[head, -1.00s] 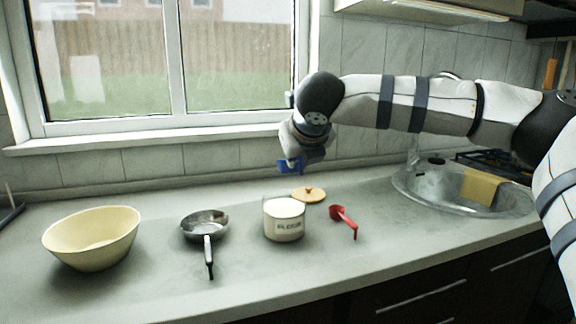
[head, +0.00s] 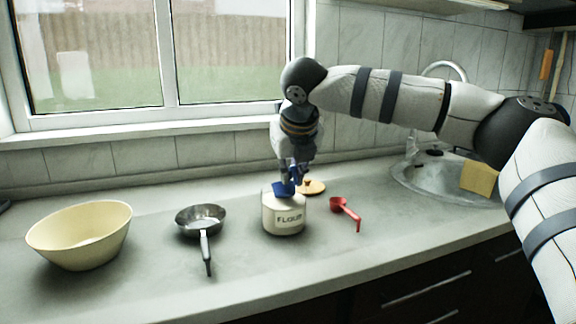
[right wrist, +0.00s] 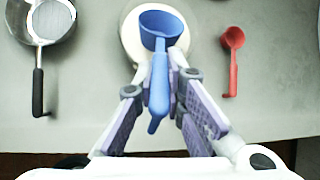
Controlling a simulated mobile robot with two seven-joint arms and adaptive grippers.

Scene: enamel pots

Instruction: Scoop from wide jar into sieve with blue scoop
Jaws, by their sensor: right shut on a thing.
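My right gripper (head: 296,178) is shut on the handle of the blue scoop (head: 284,189), just above the mouth of the wide jar (head: 283,214) labelled flour. In the right wrist view the blue scoop (right wrist: 160,28) is over the jar's opening (right wrist: 133,50), its handle between the fingers (right wrist: 159,85). From these views I cannot tell whether the bowl touches the contents. The sieve (head: 201,220), a metal pan shape with a black handle, sits on the counter left of the jar; it also shows in the right wrist view (right wrist: 48,20). My left gripper is not in view.
A cream bowl (head: 80,236) stands at the far left. A red scoop (head: 346,208) lies right of the jar. A round wooden lid (head: 311,187) lies behind it. The front counter is clear.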

